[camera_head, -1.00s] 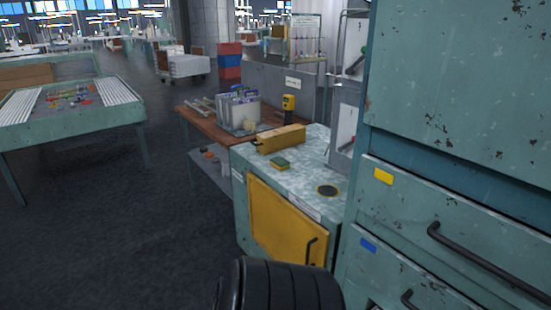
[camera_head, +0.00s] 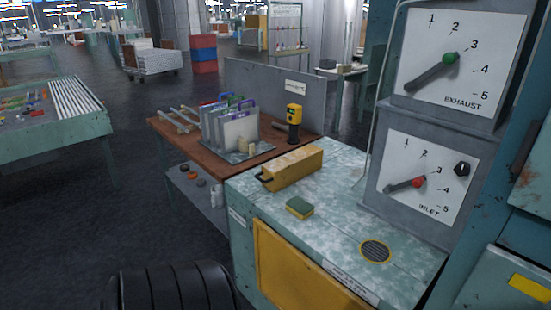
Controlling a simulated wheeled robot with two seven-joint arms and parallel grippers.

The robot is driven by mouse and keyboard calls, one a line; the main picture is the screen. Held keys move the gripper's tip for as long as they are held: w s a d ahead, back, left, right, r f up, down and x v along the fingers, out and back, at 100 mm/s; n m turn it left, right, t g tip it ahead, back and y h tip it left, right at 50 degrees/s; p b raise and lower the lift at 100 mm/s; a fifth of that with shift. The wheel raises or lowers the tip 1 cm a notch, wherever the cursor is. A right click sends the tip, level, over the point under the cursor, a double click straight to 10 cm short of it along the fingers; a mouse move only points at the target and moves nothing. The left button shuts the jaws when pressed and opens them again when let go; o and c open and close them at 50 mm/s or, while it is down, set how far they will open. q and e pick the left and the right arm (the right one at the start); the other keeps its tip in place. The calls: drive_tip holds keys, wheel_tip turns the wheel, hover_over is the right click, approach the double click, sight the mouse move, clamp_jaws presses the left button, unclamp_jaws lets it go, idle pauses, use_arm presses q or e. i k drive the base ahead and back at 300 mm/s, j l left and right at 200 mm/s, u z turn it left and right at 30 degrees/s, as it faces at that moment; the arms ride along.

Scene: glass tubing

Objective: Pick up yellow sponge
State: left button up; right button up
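The yellow sponge (camera_head: 299,208) has a green top and lies flat on the speckled grey-green cabinet top (camera_head: 335,215), near its left front edge. A long yellow box (camera_head: 293,167) with a dark handle lies just behind it. Neither gripper shows in the head view. A black ribbed part, which looks like one of my own arm links, shows at the bottom left, apart from the sponge.
A gauge panel (camera_head: 432,125) marked EXHAUST and INLET stands at the cabinet's right. A round vent (camera_head: 375,251) is in the top. A wooden bench (camera_head: 190,145) behind holds a rack (camera_head: 231,128) and a yellow device (camera_head: 294,123). Open floor lies left.

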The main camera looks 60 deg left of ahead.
sight(298, 207)
drive_tip(key=j+z, duration=0.4)
drive_tip(key=k+j+z, duration=0.1)
drive_tip(key=j+z, duration=0.25)
drive_tip(key=j, duration=0.15)
drive_tip(key=k+j+z, duration=0.1)
drive_tip(key=j+z, duration=0.3)
drive_tip(key=i+j, duration=0.1)
drive_tip(key=j, duration=0.5)
drive_tip(key=k+u, duration=0.05)
